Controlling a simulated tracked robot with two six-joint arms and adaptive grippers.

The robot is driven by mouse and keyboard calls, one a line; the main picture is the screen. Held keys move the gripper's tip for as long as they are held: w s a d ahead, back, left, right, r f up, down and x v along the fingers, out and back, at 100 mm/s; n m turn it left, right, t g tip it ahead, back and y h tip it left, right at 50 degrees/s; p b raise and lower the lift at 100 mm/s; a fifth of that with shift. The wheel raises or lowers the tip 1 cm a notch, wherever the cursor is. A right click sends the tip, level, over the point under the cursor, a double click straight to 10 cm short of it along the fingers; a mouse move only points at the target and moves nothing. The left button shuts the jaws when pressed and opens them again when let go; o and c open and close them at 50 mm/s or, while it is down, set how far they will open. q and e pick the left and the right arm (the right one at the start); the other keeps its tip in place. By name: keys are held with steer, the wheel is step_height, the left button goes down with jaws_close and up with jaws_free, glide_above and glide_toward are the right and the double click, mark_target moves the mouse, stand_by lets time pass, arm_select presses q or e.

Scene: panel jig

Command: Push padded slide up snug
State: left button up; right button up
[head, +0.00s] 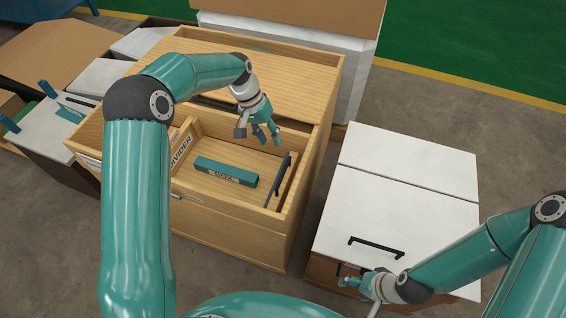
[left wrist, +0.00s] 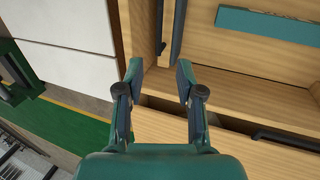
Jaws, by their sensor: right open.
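An open wooden drawer (head: 228,208) holds a teal box (head: 226,171) marked "BOX", lying flat. A wooden board lettered "DIVIDER" (head: 181,149) stands at the box's left. A dark bar (head: 277,181) lies along a wooden piece at the drawer's right end; I cannot tell for sure whether this is the padded slide. My left gripper (head: 262,134) is open and empty above the drawer's back part. In the left wrist view its fingers (left wrist: 157,74) are apart, with the teal box (left wrist: 268,25) beyond them at upper right. My right gripper (head: 358,293) is open, low by the white-topped cabinet.
The wooden cabinet's top (head: 250,75) rises behind the drawer. A white-topped cabinet (head: 400,205) with a black handle (head: 376,246) stands at right. Cardboard and white boxes crowd the left. Bare floor (head: 480,125) lies at the upper right.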

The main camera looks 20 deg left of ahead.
arm_select(q)
steer(key=p+x, duration=0.1)
steer(key=x, duration=1.1)
steer(key=shift+d+f, duration=0.1)
steer(key=shift+f, duration=0.2)
jaws_close()
